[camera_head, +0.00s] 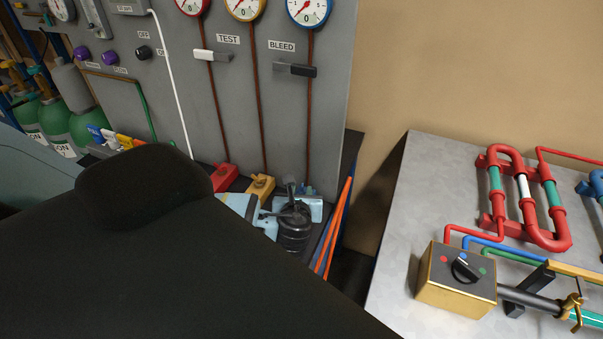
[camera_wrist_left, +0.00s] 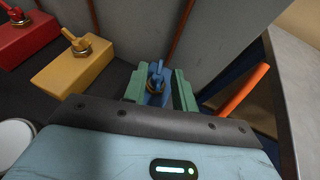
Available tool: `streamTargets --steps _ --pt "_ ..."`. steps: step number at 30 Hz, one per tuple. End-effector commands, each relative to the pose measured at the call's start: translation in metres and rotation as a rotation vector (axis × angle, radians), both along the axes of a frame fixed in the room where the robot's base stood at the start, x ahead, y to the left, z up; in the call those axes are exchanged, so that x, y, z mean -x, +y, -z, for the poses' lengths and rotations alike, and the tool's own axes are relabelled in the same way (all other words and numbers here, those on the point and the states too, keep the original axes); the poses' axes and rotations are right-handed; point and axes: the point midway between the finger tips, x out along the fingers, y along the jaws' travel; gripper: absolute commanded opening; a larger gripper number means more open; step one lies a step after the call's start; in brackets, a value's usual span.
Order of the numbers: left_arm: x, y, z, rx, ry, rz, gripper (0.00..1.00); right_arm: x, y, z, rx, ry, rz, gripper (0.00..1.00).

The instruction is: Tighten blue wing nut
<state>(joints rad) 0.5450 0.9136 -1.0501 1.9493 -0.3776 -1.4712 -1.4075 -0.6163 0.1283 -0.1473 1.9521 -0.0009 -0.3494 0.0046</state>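The blue wing nut (camera_wrist_left: 157,75) stands upright on a blue block in the left wrist view. My left gripper (camera_wrist_left: 160,92) has its two green fingers on either side of the nut and its block, with the nut between them. The fingers look apart, and I see no clear grip on the nut. In the head view my dark left arm and wrist cover much of the spot around the nut. My right gripper is not in view.
A yellow block (camera_wrist_left: 72,72) and a red block (camera_wrist_left: 26,37), each with its own wing nut, sit to the left. Orange and blue bars lie at the right. A grey panel (camera_head: 330,130) with gauges rises behind. A metal table (camera_head: 400,260) with red pipes stands at the right.

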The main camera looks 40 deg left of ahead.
Motion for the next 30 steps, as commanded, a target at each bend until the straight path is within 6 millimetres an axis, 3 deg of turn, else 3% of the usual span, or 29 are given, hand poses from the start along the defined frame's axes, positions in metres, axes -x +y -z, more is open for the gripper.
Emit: streamTargets --steps 6,15,22,30 --pt "-0.0119 0.0079 0.005 0.001 -0.001 0.001 0.27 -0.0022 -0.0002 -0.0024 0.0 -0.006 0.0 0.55" --pt "-0.0131 0.0088 0.0061 0.002 0.0 0.001 0.27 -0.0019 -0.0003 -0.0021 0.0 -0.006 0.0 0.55" --pt "-0.0131 0.0087 0.006 0.001 -0.001 0.001 0.0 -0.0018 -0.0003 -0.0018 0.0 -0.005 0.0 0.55" --pt "-0.0128 0.0091 0.006 0.001 -0.001 0.005 0.0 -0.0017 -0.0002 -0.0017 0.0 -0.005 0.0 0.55"
